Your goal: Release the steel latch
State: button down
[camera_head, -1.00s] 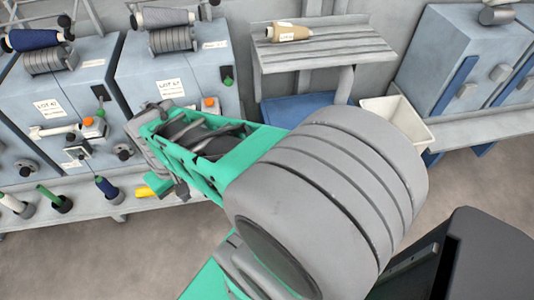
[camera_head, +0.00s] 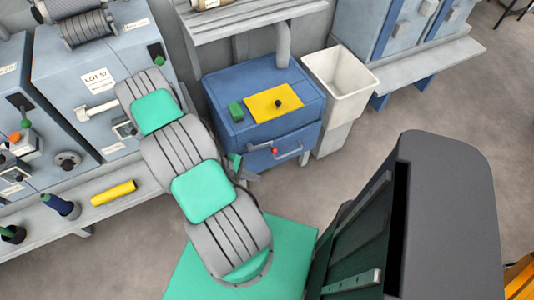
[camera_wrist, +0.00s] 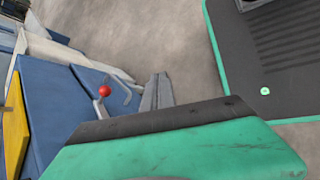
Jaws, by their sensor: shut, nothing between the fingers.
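A blue cabinet (camera_head: 230,87) stands below the shelf in the head view. Its front carries a bent steel bar, which I take for the steel latch (camera_head: 289,156), with a small red knob (camera_head: 275,151) at its left end. In the wrist view the red knob (camera_wrist: 104,90) and the bar (camera_wrist: 126,92) show left of my fingers. My gripper (camera_wrist: 158,90) is shut and empty, apart from the bar in that picture; the depth between them is hard to judge. In the head view my gripper (camera_head: 250,174) shows small and partly hidden beside my arm, left of the bar.
Spinning machines (camera_head: 100,70) line the left.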

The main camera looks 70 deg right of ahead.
jog(key=w+d+r+n+t+h, duration=0.2)
jog(key=w+d+r+n+h, duration=0.15)
jog(key=d+n, duration=0.4)
jog(key=w+x, duration=0.1)
jog(key=x, duration=0.9)
jog(key=shift+s+d+f+n, duration=0.2)
jog(key=shift+d+f+n, duration=0.15)
jog(key=shift+f, duration=0.1)
